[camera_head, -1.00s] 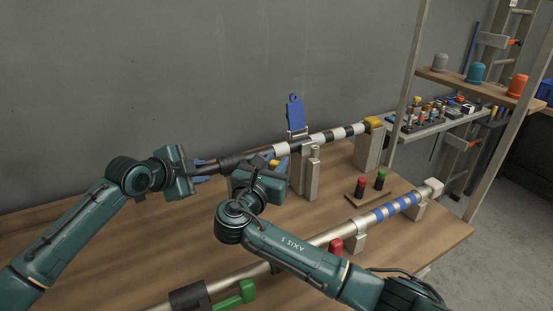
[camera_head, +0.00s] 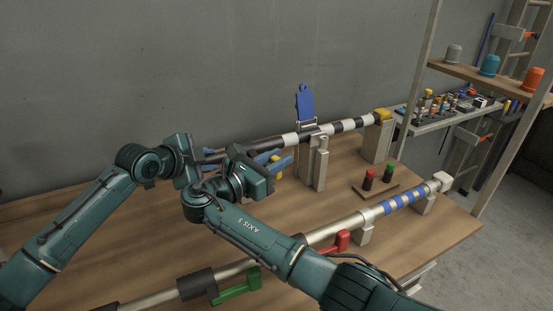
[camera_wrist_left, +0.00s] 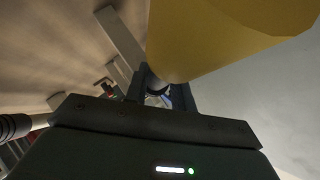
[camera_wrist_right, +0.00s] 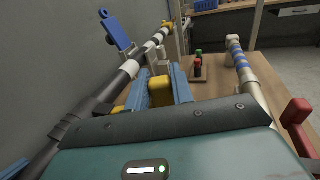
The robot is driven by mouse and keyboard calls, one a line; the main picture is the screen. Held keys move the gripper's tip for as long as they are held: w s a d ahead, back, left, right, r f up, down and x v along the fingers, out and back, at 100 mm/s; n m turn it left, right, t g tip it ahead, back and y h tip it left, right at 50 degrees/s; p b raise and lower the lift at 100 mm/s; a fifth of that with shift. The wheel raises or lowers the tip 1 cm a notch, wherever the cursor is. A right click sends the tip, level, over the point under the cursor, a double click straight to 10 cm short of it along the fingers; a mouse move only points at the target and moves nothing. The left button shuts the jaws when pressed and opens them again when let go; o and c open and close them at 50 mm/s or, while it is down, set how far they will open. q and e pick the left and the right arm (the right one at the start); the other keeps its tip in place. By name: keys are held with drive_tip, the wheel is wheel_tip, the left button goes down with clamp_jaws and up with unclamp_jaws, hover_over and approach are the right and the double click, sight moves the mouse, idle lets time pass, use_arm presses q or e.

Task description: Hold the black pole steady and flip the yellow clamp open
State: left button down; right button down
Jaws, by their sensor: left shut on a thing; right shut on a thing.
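The black pole (camera_head: 262,143) with white bands runs along the back of the table. My left gripper (camera_head: 213,160) is shut around its left end. In the left wrist view a large yellow rounded piece (camera_wrist_left: 210,35) fills the top, and the pole shows only as a small dark part between the fingers. My right gripper (camera_head: 276,163) is shut on the yellow clamp (camera_wrist_right: 160,92), which sits between its blue fingers just right of the pole in the right wrist view. How the clamp joins the pole is hidden. A blue clamp (camera_head: 304,105) stands upright on the pole.
Grey posts (camera_head: 320,165) hold the pole. A silver pole with blue bands (camera_head: 395,204) lies in front, with red (camera_head: 342,243) and green (camera_head: 238,287) levers. Red and green knobs (camera_head: 370,180) stand between the poles. A shelf (camera_head: 480,77) rises at right.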

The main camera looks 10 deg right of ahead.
drive_tip(key=c, duration=1.2)
unclamp_jaws()
drive_tip(key=v, duration=0.7)
drive_tip(key=shift+s+a, duration=0.2)
drive_tip(key=shift+c, duration=0.3)
